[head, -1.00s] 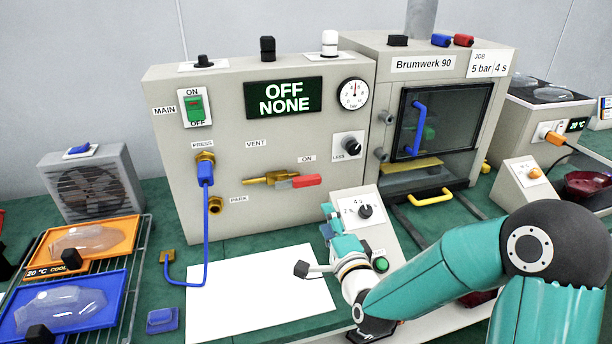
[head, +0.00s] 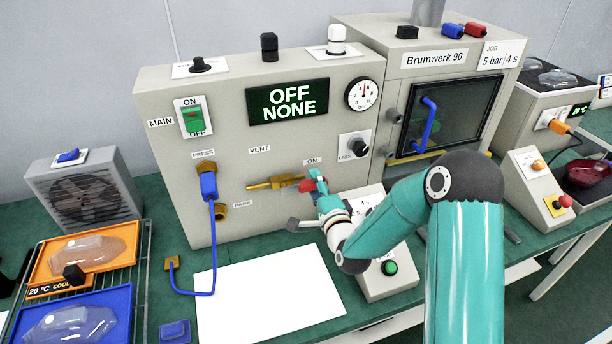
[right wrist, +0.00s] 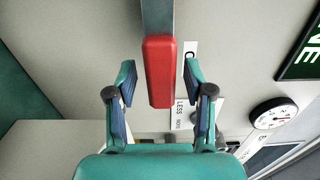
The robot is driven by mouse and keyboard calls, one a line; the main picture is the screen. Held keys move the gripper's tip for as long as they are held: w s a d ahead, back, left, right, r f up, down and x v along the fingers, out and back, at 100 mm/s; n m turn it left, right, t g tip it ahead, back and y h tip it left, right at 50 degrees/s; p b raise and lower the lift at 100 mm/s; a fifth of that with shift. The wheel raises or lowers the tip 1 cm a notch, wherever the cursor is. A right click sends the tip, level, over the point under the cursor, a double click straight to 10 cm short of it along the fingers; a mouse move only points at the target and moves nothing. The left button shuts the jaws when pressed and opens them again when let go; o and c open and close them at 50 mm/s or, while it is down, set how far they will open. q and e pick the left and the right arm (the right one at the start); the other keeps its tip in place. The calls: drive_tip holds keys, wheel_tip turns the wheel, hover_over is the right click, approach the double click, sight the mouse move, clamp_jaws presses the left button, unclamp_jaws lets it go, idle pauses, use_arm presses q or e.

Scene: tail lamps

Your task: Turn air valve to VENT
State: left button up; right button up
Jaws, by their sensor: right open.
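The brass air valve (head: 270,184) sits on the front of the grey control box, between the VENT label (head: 259,149) and the ON label (head: 312,161). Its red lever (head: 305,186) points right, under ON, and is partly covered by my gripper. My right gripper (head: 317,184) is open at the lever's end. In the right wrist view the red lever (right wrist: 159,75) reaches down between the two open fingers (right wrist: 160,100), with a gap on each side. My left gripper is not in view.
The box display (head: 288,101) reads OFF NONE. A blue hose (head: 212,240) hangs from the PRESS port to the left. A regulator knob (head: 358,147) stands out right of the lever. A timer box (head: 385,275) stands below my right arm. White paper (head: 265,300) lies in front.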

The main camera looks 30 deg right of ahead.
drive_tip(key=shift+w, duration=0.15)
drive_tip(key=shift+a, duration=0.15)
clamp_jaws()
